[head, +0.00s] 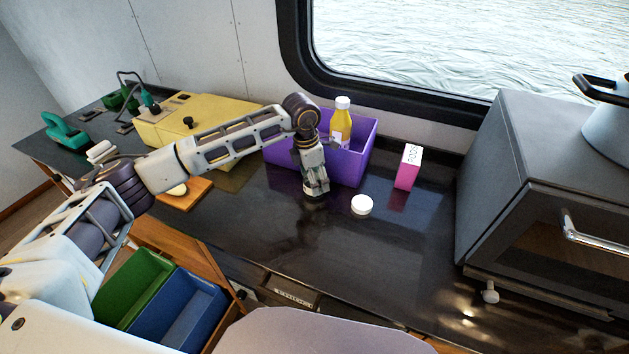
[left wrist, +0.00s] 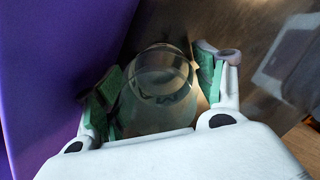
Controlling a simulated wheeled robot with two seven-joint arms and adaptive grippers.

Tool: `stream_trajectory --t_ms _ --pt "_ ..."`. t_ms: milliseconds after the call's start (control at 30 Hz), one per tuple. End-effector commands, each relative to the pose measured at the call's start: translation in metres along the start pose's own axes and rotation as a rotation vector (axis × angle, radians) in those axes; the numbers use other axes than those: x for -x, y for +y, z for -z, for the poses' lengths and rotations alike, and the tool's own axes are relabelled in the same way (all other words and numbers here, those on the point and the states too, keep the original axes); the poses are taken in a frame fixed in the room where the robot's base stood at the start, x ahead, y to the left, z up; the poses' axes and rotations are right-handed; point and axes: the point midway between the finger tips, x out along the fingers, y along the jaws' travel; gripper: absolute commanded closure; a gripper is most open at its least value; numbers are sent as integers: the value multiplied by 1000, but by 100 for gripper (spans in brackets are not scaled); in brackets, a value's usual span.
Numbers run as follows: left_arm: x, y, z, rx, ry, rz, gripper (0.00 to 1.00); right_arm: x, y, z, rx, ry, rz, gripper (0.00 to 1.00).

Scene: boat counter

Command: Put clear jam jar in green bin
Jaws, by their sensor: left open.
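The clear jam jar (left wrist: 160,90) is a see-through glass cylinder in the left wrist view, standing between the green-padded fingers of my left gripper (left wrist: 155,88). The fingers are open around it, with a visible gap on the right side. In the head view my left gripper (head: 316,192) points down at the counter in front of the purple bin and hides most of the jar. The green bin (head: 138,284) is low at the lower left, below the counter edge. My right gripper is not in view.
The purple bin (head: 355,160) holds a yellow bottle (head: 341,125). A white round lid-like object (head: 361,204) and a pink box (head: 408,167) stand to the right. A blue bin (head: 190,312) adjoins the green one. A grey oven (head: 550,200) stands at the right.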

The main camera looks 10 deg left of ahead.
Motion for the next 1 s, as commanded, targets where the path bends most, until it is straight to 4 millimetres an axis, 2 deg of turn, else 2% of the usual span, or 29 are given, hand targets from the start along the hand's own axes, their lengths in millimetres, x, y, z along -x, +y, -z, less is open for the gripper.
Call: stream_trajectory --t_ms 200,500,533,567,833,1000 --pt "0 0 0 0 0 0 32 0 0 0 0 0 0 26" --pt "0 0 0 0 0 0 71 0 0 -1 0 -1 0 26" --pt "1 0 0 0 -1 0 71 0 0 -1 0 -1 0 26" --pt "1 0 0 0 -1 0 76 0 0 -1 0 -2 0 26" --pt "3 0 -1 0 -2 -1 76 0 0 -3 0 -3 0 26" --pt "11 1 -3 1 -4 -1 76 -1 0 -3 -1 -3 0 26"
